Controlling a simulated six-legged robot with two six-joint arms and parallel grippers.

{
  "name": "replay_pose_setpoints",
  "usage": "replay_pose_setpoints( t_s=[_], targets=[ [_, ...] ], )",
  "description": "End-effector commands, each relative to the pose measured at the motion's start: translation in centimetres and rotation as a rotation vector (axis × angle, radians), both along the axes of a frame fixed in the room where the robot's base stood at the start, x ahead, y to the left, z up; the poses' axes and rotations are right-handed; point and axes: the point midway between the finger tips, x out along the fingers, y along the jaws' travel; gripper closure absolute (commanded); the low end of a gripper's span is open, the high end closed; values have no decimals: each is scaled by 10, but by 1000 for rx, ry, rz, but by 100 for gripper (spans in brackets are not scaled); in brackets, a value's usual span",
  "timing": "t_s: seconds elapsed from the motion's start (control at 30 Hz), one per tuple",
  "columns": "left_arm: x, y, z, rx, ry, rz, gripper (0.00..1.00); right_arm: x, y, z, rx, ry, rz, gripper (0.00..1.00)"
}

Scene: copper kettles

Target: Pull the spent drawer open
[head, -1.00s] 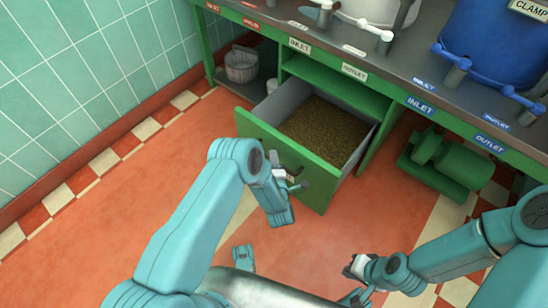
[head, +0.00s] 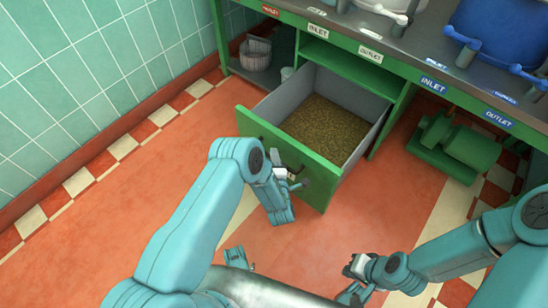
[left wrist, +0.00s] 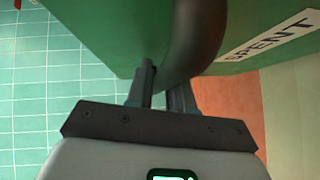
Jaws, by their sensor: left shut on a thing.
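The spent drawer (head: 300,188) has a green front and grey inner walls, and it stands well out from the green bench. Brown grain-like material (head: 325,130) covers its floor. My left gripper (head: 290,180) is at the drawer front. In the left wrist view, my left gripper (left wrist: 162,88) is shut on the dark curved handle (left wrist: 192,45), beside a white label (left wrist: 262,42) reading SPENT on the green front. In the head view my arm hides most of the handle. My right gripper (head: 352,268) is low at the right, away from the drawer; its jaws are too small to judge.
A green pump or motor (head: 455,148) sits on the floor right of the drawer. A pale bucket (head: 255,55) stands on the lower shelf at left. Blue and white vessels stand on the bench top.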

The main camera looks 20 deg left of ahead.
Motion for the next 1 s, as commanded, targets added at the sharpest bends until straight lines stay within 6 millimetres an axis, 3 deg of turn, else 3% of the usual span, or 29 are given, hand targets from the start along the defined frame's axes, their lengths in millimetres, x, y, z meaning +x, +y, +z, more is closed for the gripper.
replay_pose_setpoints(
  t_s=[0.43, 0.47, 0.5, 0.83, 1.0],
  targets=[
    [5, -3, -1, 0, 2, -3, 100, 0, 0, 0, 0, 0, 0, 100],
    [5, -3, -1, 0, 2, -3, 69, 0, 0, 0, 0, 0, 0, 100],
    [6, -3, -1, 0, 2, -3, 59, 0, 0, 0, 0, 0, 0, 100],
    [2, -3, 0, 0, 2, -1, 59, 0, 0, 2, 0, 0, 0, 100],
    [-20, -15, 7, 0, 5, -4, 59, -2, 2, 14, 2, 3, 8, 100]
  ],
)
